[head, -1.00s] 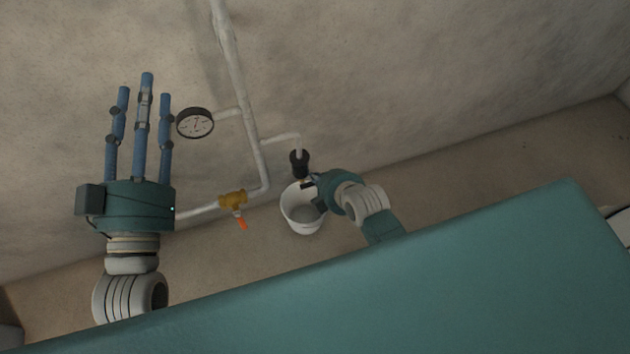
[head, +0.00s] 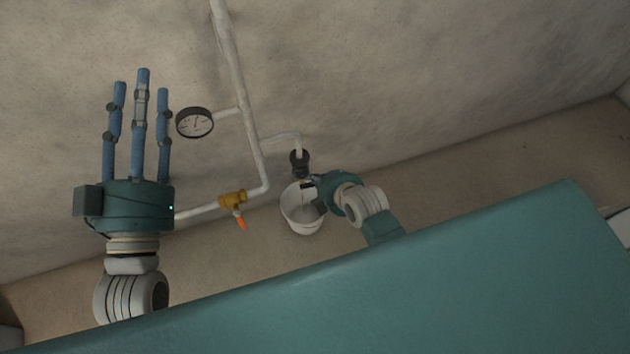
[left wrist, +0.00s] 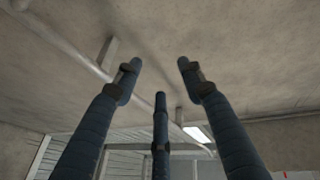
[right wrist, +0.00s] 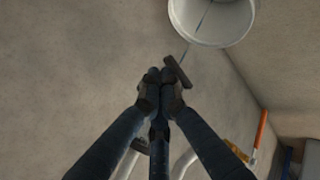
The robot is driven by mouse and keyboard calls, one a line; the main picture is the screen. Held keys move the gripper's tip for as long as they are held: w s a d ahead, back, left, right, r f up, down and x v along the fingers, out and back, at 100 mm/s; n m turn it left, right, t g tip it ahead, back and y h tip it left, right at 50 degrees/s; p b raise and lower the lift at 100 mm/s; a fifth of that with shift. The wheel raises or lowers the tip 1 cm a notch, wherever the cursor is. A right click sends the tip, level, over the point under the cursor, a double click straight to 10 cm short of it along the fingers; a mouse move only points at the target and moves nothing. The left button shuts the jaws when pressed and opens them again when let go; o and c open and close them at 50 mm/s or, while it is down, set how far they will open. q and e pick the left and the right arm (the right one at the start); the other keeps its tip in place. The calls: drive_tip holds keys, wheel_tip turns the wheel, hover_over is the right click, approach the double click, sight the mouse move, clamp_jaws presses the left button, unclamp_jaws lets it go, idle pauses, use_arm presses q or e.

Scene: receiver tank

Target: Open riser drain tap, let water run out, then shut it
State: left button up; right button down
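The riser drain tap (head: 299,162) is a dark fitting on a short side pipe, above a white bucket (head: 291,222). My right gripper (head: 312,184) is at the tap, just above the bucket's rim. In the right wrist view its fingers (right wrist: 160,88) are closed together around the tap's dark handle (right wrist: 177,71), and the fingers hide part of it. A thin bluish line, seemingly water, runs from the tap into the bucket (right wrist: 180,22). My left gripper (head: 140,95) is open and empty in front of the wall, fingers spread and pointing up; they also show in the left wrist view (left wrist: 158,85).
A round pressure gauge (head: 195,123) is on the white riser pipe (head: 233,75), near my left fingers. A brass valve (head: 232,199) with an orange lever (head: 241,223) sits on the lower pipe between my arms. The wall at right is clear.

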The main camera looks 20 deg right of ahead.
use_arm(q)
drive_tip(key=shift+s+r+t, duration=0.25)
drive_tip(key=shift+r+t, duration=0.05)
drive_tip(key=shift+r, duration=0.4)
use_arm(e)
drive_tip(key=shift+f, duration=0.3)
use_arm(q)
drive_tip(key=shift+s+a+r+t+h+b, duration=0.1)
drive_tip(key=shift+s+r+t+h+b, duration=0.1)
drive_tip(key=shift+s+r+t, duration=0.4)
drive_tip(key=shift+s+d+r+t+h+b, duration=0.15)
drive_tip(key=shift+s+r+t, duration=0.1)
drive_tip(key=shift+r, duration=0.6)
drive_tip(key=shift+s+a+r+t+h+b, duration=0.2)
drive_tip(key=shift+s+r+t, duration=0.25)
drive_tip(key=shift+r, duration=0.25)
use_arm(e)
drive_tip(key=shift+f, duration=1.05)
idle(1.0)
use_arm(q)
drive_tip(key=shift+w+f, duration=0.1)
